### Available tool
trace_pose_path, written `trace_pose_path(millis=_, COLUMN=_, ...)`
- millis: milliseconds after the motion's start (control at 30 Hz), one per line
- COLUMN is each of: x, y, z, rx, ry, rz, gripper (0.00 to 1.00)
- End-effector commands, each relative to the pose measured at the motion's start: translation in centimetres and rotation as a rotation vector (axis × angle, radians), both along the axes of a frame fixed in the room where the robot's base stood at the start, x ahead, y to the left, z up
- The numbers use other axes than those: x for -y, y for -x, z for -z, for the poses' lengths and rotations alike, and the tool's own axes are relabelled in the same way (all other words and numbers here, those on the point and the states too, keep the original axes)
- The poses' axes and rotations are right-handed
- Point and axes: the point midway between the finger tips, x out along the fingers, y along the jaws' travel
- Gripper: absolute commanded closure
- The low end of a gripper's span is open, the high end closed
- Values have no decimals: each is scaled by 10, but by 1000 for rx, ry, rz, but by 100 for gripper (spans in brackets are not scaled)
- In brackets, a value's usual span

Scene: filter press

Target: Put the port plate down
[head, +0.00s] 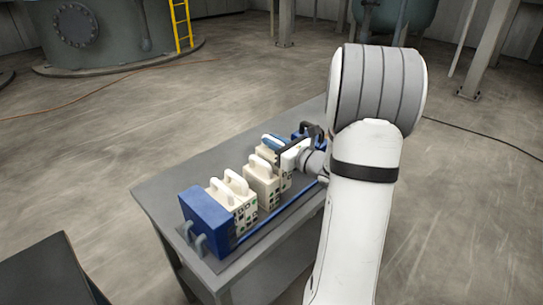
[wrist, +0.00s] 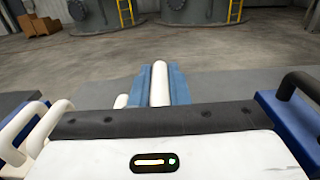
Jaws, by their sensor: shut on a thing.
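The port plate seems to be the blue-topped piece with a white handle (wrist: 159,84), straight ahead of my gripper in the wrist view. In the head view its blue top (head: 272,141) shows just left of my gripper (head: 291,154). My gripper is shut on it by the handle; the dark jaw bar (wrist: 155,120) and white housing hide the grip and the near part of the plate. The plate is in the row, between cream plates (head: 262,184) and the far blue end block (head: 305,138). I cannot tell whether its underside touches the rails.
The near blue end block (head: 206,222) closes the row on a grey table (head: 160,193). Cream plates with white handles stand close on the left in the wrist view (wrist: 36,135); the end block with a dark handle is close on the right (wrist: 291,112).

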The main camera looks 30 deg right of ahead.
Motion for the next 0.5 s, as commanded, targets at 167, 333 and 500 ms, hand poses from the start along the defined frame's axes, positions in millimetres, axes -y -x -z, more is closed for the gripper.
trace_pose_path(millis=167, x=0, y=0, z=14, rx=-1, ry=-2, rz=0, gripper=100)
trace_pose_path(millis=333, x=-1, y=0, z=39, rx=-1, ry=-3, rz=-1, gripper=100)
trace_pose_path(millis=500, x=-1, y=0, z=41, rx=1, ry=1, rz=-1, gripper=100)
